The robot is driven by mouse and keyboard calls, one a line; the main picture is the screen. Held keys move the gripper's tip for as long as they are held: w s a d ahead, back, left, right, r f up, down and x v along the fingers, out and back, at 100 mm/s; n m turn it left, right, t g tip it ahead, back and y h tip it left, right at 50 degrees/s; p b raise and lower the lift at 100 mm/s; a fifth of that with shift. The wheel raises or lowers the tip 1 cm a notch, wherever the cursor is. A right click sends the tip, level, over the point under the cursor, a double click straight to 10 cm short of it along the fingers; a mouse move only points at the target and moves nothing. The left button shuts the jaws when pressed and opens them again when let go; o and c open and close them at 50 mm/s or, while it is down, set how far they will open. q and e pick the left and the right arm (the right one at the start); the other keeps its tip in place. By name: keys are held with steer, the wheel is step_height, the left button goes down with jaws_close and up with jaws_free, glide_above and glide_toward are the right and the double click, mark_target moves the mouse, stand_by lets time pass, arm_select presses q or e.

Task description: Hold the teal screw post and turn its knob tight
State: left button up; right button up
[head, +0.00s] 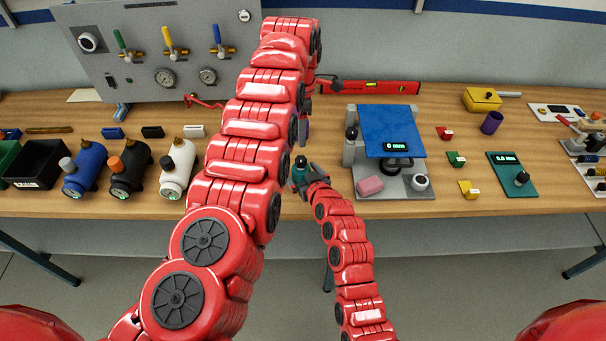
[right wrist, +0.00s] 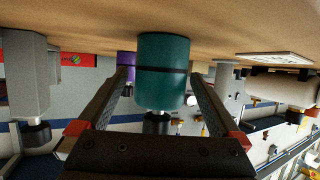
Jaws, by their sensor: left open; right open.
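The teal screw post (head: 299,169) stands upright near the table's front edge, partly covered by my right gripper. In the right wrist view, which is upside down, the teal post (right wrist: 163,70) sits between the fingers of my right gripper (right wrist: 158,84), with gaps visible on both sides. Its shaft and dark knob (right wrist: 157,122) show at its free end, partly behind the gripper body. My right gripper (head: 306,176) is open around the post. My left gripper (head: 306,112) is above and behind the post, open and mostly hidden by my left arm.
A blue-topped stand (head: 389,128) with a pink block (head: 370,186) is close right of the post. A white canister (head: 178,170) is to the left. A red level (head: 385,87) lies behind. A purple thing (right wrist: 126,62) shows behind the post in the wrist view.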

mark_target(301, 159)
jaws_close()
arm_select(q)
steer(key=o, duration=0.4)
steer(key=shift+r, duration=0.15)
steer(key=shift+c, duration=0.2)
step_height(301, 159, down, 10)
steer(key=m, duration=0.3)
steer(key=shift+r+m, duration=0.1)
steer(key=shift+m, duration=0.3)
jaws_close()
stand_by(0.3)
